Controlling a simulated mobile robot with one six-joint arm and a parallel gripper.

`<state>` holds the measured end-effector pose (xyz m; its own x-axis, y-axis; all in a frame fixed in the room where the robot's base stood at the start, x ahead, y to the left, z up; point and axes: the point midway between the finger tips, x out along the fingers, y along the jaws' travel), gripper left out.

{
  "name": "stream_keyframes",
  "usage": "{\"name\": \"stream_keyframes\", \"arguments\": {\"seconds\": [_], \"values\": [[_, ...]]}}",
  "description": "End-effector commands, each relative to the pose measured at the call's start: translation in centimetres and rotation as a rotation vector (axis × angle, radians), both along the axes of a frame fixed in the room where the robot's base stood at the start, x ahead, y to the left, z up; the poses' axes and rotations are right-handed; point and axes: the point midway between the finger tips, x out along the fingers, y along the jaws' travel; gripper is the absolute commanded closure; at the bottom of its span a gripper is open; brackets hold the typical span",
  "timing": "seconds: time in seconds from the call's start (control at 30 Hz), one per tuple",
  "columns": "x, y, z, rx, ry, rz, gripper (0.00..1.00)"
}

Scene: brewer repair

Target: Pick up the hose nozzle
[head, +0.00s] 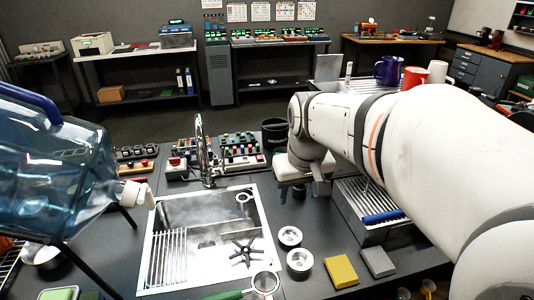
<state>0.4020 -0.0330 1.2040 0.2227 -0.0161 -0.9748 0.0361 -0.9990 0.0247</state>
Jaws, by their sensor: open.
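I cannot make out a hose nozzle with certainty; it may be hidden by my arm or too small to tell. My gripper (291,194) hangs over the dark counter, right of the sink (152,250), with its fingers pointing down. It is open, and I see nothing between its fingers. The fingertips are small in the head view, and the white arm hides part of the counter behind them. A tall chrome faucet (204,150) stands at the back edge of the sink, left of my gripper. A black star-shaped part (246,252) lies in the sink.
Two round metal strainers (299,261), a yellow sponge (341,271) and a grey block (378,262) lie in front. A rack (360,196) stands right, button panels (240,150) and a black bin (275,130) behind. A large blue water jug (50,165) is at left.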

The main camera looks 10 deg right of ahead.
Motion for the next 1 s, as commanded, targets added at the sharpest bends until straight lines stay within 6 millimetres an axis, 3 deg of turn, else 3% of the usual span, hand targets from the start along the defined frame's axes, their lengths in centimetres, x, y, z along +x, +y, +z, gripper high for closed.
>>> {"name": "stream_keyframes", "arguments": {"seconds": [0.03,0.27,0.5,0.7,1.0], "values": [[2.5,-0.6,0.1,-0.003,0.02,0.004,0.49],[12.7,-3.8,-0.7,-0.01,0.096,0.04,0.49],[21.9,-8.1,-4.8,-0.008,0.169,0.075,0.49],[26.4,-10.9,-8.5,-0.002,0.21,0.1,0.49],[27.9,-12.0,-11.3,0.002,0.227,0.112,0.49]]}}
